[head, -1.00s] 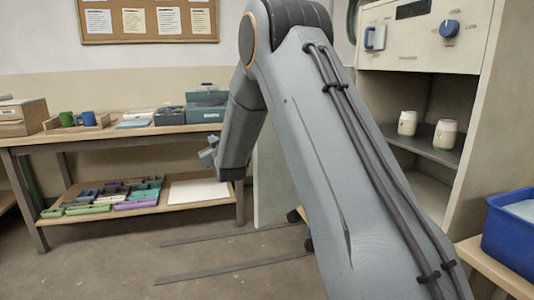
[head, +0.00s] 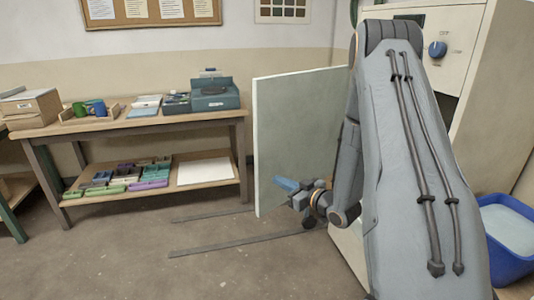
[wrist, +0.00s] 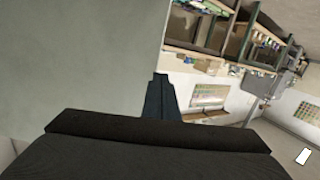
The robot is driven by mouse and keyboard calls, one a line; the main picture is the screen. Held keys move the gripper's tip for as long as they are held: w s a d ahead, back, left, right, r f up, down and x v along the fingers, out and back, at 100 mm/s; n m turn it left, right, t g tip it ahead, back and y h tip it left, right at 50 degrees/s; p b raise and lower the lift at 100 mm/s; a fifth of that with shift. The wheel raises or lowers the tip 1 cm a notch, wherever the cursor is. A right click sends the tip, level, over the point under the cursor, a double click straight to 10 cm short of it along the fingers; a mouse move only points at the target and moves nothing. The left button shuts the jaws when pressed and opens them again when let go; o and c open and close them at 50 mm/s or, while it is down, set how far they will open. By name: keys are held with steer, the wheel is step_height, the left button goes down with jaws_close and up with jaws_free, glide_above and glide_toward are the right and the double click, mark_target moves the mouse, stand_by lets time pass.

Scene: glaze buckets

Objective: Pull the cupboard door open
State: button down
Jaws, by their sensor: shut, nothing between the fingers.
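The cupboard door (head: 297,125) is a pale grey-green panel. In the head view it stands swung out from the cupboard (head: 478,60), and its broad face shows. My gripper (head: 284,184) is in front of the lower part of that face, pointing left; it is shut and empty. In the wrist view the door (wrist: 75,60) fills the left side, and my shut fingers (wrist: 162,95) lie near its free edge. I cannot tell whether they touch it. No handle shows. My arm hides the hinge side and most of the cupboard opening.
A workbench (head: 150,127) with boxes and mugs stands behind, left of the door. A blue tub (head: 510,260) is at the lower right. Dark strips (head: 240,242) lie on the floor. The floor at left front is clear.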

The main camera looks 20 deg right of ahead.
mark_target(259, 162)
steer(key=s+d+r+t+p, duration=0.1)
steer(key=s+d+r+p, duration=0.1)
steer(key=s+d, duration=0.15)
steer(key=shift+m, duration=0.3)
steer(key=x, duration=0.4)
steer(key=p+x, duration=0.1)
steer(key=x, duration=0.4)
steer(key=a+p+x, duration=0.1)
steer(key=x, duration=0.4)
steer(key=shift+s+r, duration=0.2)
steer(key=shift+r, duration=0.15)
